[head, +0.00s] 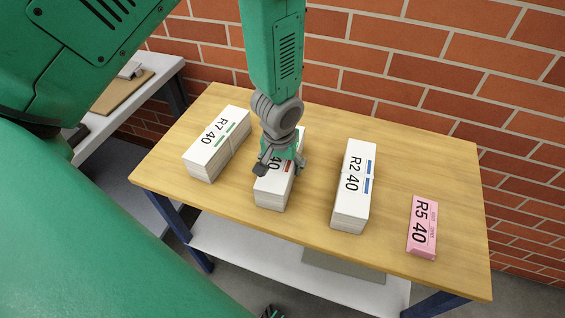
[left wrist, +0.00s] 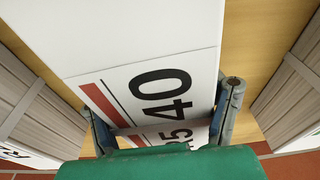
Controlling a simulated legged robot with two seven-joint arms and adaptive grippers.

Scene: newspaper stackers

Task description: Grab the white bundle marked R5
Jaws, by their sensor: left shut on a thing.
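The white bundle with the red stripe (head: 271,192) stands on the wooden table between two other white bundles. In the left wrist view its label (left wrist: 160,85) reads 40 with a partly covered 5 beside it. My left gripper (head: 280,169) reaches down over it from above, with one finger on each long side. It is shut on the bundle, which still appears to rest on the table. The gripper hides part of the label in the head view. Dark finger parts, seemingly my right gripper (head: 271,312), just show at the bottom edge; their opening is unclear.
White bundles R7 (head: 212,146) and R2 (head: 352,190) flank the held one with gaps. A smaller pink bundle, also marked R5 (head: 422,226), lies at the right. A brick wall (head: 440,60) stands behind the table (head: 320,125). A side table (head: 100,122) is at left.

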